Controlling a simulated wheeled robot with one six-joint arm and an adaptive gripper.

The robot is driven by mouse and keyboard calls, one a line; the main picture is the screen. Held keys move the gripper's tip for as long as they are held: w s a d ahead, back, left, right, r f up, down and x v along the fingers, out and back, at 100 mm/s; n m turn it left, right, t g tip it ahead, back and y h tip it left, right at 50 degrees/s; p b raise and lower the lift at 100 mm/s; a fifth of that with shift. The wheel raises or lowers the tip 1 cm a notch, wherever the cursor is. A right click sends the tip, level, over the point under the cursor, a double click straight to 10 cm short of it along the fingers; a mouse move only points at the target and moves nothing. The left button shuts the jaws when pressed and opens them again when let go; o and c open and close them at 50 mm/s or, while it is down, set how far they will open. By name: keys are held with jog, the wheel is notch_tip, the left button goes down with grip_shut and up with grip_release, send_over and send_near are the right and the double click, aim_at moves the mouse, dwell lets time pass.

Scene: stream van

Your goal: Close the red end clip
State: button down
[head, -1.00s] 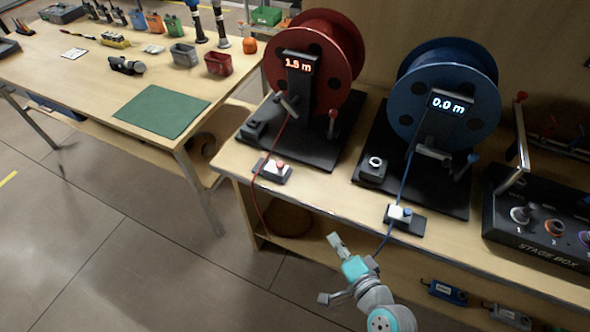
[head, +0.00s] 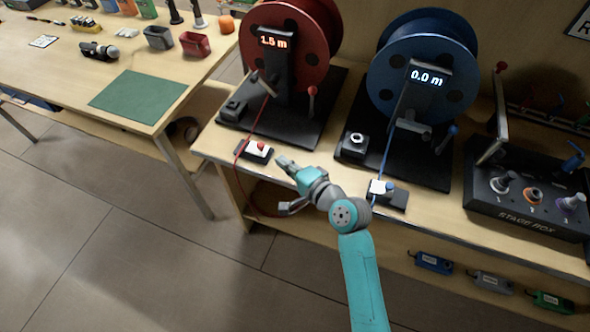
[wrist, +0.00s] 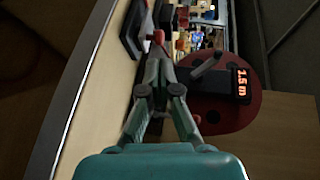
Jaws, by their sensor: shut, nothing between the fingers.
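The red end clip (head: 256,150) is a small dark base with a white block and a red knob, at the front edge of the bench below the red reel (head: 290,45). A red cable (head: 257,122) runs down from the reel past the clip and hangs over the edge. I cannot tell whether the clip is open or shut. My gripper (head: 284,163) is shut and empty, just right of the clip and apart from it in the head view. In the wrist view my gripper (wrist: 158,52) points towards the clip's red knob (wrist: 158,37), and its fingers partly hide what lies beyond.
The red reel's display (head: 273,42) reads 1.5 m. To the right stand a blue reel (head: 425,65), a blue clip (head: 385,191) and a stage box (head: 520,195). At the left, a table (head: 60,85) carries a green mat (head: 138,96), bins and tools.

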aim_at(263, 147)
jog(key=x, duration=0.7)
jog(key=a, duration=0.2)
jog(key=w+a, duration=0.1)
jog(key=a, duration=0.1)
jog(key=shift+w+r, duration=0.1)
jog(key=shift+w, duration=0.05)
jog(key=shift+d, duration=0.1)
dwell(0.3)
